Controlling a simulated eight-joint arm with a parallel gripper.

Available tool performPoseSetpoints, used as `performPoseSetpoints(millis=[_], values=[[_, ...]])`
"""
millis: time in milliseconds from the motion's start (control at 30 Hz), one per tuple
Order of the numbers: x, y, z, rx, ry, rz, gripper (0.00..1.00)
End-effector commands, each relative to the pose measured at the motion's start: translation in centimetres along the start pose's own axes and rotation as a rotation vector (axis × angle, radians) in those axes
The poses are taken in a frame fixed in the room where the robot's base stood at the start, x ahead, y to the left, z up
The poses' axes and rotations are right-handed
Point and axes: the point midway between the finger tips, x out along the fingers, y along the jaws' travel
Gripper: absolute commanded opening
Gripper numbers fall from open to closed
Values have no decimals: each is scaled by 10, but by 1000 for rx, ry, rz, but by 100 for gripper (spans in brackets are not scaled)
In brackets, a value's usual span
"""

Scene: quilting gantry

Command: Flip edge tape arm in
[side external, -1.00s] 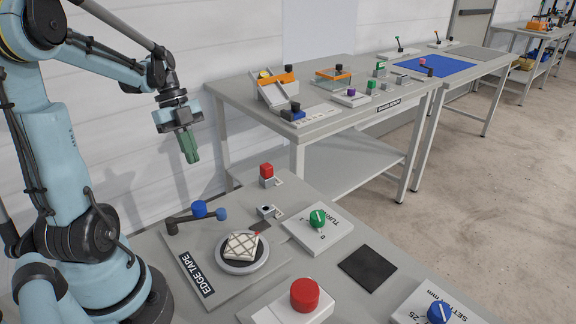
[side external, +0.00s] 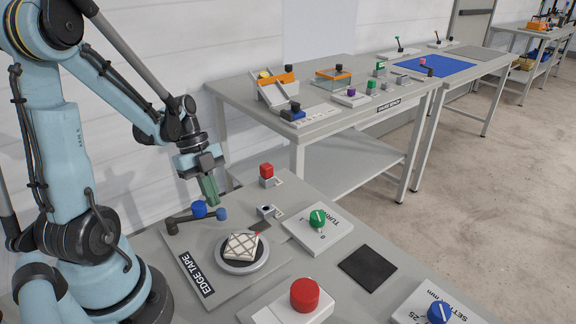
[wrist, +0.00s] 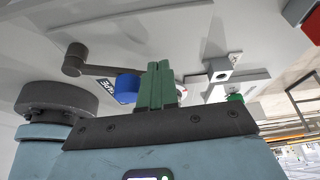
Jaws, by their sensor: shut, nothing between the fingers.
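The edge tape arm (side external: 187,218) is a dark grey bar on a post at the back left of the EDGE TAPE plate (side external: 190,262). It carries a blue knob (side external: 199,209) and a second blue piece (side external: 221,214) at its end. It points right, behind the round turntable (side external: 243,267) holding a quilted square (side external: 241,245). My gripper (side external: 214,203) has its green fingers shut and empty, pointing down close to the blue knob. In the wrist view, the fingers (wrist: 157,70) overlap the right side of the blue knob (wrist: 127,88); contact cannot be told.
A red block (side external: 266,170) and a grey holder (side external: 266,212) stand behind the turntable. The TURN dial (side external: 318,219), a red button (side external: 305,294), a black pad (side external: 367,268) and a blue dial (side external: 439,312) lie to the right and front. A second bench (side external: 345,125) stands behind.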

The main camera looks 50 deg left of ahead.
Motion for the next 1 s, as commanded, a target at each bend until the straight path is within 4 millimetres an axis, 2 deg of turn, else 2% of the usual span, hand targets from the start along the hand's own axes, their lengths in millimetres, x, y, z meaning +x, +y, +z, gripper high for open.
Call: performPoseSetpoints(millis=[1000], values=[[5,2,-11,0,0,1,0]])
